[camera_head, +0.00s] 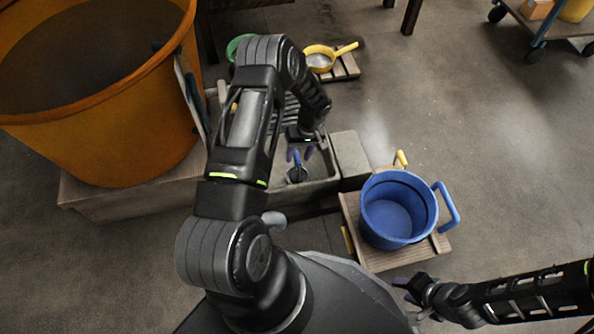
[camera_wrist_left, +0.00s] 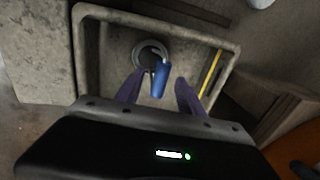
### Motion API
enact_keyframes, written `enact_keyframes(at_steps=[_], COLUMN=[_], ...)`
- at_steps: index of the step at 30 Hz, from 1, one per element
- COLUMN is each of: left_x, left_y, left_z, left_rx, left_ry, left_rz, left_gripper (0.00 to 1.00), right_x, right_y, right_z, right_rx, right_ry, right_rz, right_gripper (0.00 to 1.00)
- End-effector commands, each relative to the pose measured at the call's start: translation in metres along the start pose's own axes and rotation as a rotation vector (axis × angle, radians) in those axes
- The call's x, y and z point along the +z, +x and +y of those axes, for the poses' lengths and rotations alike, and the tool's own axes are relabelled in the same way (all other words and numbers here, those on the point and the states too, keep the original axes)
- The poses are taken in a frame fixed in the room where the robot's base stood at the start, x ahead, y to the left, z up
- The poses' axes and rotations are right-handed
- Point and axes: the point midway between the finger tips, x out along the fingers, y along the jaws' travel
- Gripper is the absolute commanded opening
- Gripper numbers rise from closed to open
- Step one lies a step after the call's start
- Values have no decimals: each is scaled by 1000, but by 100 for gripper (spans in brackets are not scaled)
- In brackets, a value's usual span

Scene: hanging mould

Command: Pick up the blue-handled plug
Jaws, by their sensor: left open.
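The plug's blue handle (camera_wrist_left: 160,80) stands up in the left wrist view beside a round grey ring (camera_wrist_left: 150,55) on the floor of a grey stone basin (camera_wrist_left: 110,60). My left gripper (camera_wrist_left: 160,84) is open, with its two purple fingers apart on either side of the handle. Whether either finger touches it I cannot tell. In the head view my left gripper (camera_head: 300,153) reaches down into the basin (camera_head: 318,187), and the plug (camera_head: 297,174) is partly hidden below it. My right gripper (camera_head: 408,290) is low at the right, away from the basin; its opening is unclear.
A yellow strip (camera_wrist_left: 210,72) lies along the basin's right side. A blue bucket (camera_head: 392,208) stands on a wooden pallet (camera_head: 380,260) right of the basin. A large orange tub (camera_head: 140,135) is at the left.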

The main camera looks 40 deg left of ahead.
Motion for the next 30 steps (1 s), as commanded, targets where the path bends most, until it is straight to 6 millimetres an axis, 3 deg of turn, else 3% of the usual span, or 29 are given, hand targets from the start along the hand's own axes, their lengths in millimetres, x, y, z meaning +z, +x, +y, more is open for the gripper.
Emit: enact_keyframes(at_steps=[11,28,30], left_x=[0,0,0], left_y=[0,0,0], left_z=[0,0,0], left_rx=[-1,-1,-1], left_ry=[0,0,0], left_rz=[0,0,-1], left_gripper=[45,0,0], right_x=[0,0,0], right_y=[0,0,0], right_z=[0,0,0], right_rx=[0,0,0], right_ry=[0,0,0], right_rz=[-1,-1,-1], right_gripper=[36,36,36])
